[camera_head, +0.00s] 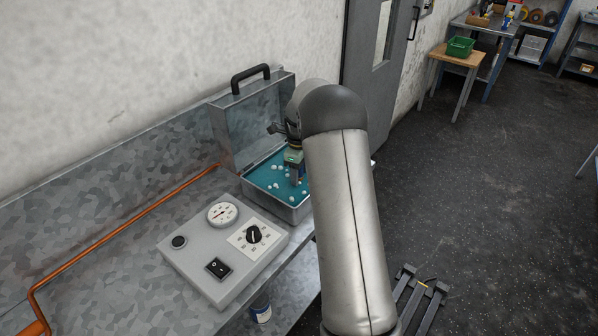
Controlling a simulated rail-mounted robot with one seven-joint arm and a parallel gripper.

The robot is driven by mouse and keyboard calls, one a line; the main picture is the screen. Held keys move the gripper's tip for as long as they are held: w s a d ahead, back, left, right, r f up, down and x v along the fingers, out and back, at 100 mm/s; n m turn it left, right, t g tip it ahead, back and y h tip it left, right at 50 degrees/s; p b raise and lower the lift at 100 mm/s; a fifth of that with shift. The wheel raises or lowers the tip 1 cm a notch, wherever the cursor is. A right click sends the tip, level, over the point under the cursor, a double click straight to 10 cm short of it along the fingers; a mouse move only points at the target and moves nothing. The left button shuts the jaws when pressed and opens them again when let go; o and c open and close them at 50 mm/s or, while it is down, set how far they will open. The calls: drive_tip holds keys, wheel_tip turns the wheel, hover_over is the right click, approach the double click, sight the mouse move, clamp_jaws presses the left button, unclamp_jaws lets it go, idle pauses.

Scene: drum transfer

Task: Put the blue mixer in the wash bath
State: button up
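The wash bath (296,215) is an open metal case on the bench, with its lid up at the back and teal liquid with white bubbles inside. My gripper (296,178) points down over the bath, low near the liquid. My arm hides the bath's right part. The fingers are small and partly hidden, so I cannot tell whether they are open or hold something. I cannot make out the blue mixer for certain.
A grey control box (222,250) with a gauge, a dial and a switch stands in front of the bath on the metal bench. An orange pipe (120,225) runs along the wall. A green crate (460,46) sits on a far table.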

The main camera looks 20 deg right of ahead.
wheel_tip(320, 180, up, 12)
drive_tip(key=shift+f+b, duration=0.1)
drive_tip(key=shift+b, duration=0.45)
drive_tip(key=shift+r, duration=0.3)
drive_tip(key=shift+s+a+r+n, duration=0.15)
drive_tip(key=shift+s+a+n, duration=0.1)
drive_tip(key=shift+n, duration=0.05)
drive_tip(key=s+a+r+n, duration=0.3)
drive_tip(key=s+a+n, duration=0.8)
drive_tip(key=s, duration=0.4)
drive_tip(key=s+a+f+n, duration=0.2)
drive_tip(key=s+n, duration=0.3)
drive_tip(key=s, duration=0.2)
drive_tip(key=s+a+f+n, duration=0.1)
drive_tip(key=s+f+n, duration=0.1)
drive_tip(key=s+n, duration=0.3)
drive_tip(key=s+a+f+n, duration=0.2)
drive_tip(key=s+n, duration=0.4)
drive_tip(key=s, duration=0.3)
drive_tip(key=shift+a+f+t, duration=0.25)
drive_tip(key=shift+a+t, duration=0.05)
drive_tip(key=shift+a, duration=0.05)
drive_tip(key=shift+w, duration=0.1)
